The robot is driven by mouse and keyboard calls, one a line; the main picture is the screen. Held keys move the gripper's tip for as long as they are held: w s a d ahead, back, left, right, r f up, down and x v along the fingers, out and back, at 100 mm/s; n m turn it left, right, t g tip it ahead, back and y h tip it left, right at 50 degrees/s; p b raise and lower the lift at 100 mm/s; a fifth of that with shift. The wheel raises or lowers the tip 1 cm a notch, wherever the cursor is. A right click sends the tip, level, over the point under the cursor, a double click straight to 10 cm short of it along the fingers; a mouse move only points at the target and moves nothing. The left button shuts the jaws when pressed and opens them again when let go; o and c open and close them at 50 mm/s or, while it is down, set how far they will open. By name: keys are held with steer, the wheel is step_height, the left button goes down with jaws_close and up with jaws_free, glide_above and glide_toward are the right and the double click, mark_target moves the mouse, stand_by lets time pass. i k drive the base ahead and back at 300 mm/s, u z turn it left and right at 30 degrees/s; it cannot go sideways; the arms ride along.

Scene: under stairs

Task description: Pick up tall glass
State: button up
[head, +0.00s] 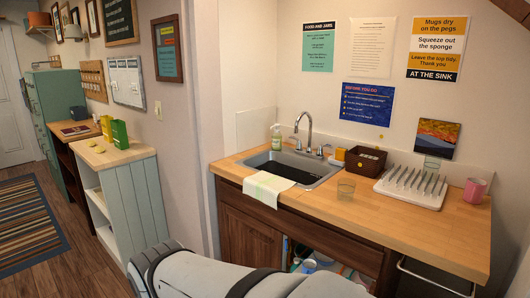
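I cannot tell for sure which of the two is the tall glass. A grey-white link of my arm crosses the bottom of the head view, below and in front of the counter. My gripper is out of view.
The white dish rack (411,188), brown basket (366,160) and pink mug (475,190) stand at the counter's right and back. The sink (290,166) has a tall faucet (304,130) and a towel (266,188) over its front edge. The counter's front right is clear.

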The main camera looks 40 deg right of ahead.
mark_target(432, 161)
steer(key=i, duration=1.65)
steer(key=z, duration=3.25)
steer(key=i, duration=0.95)
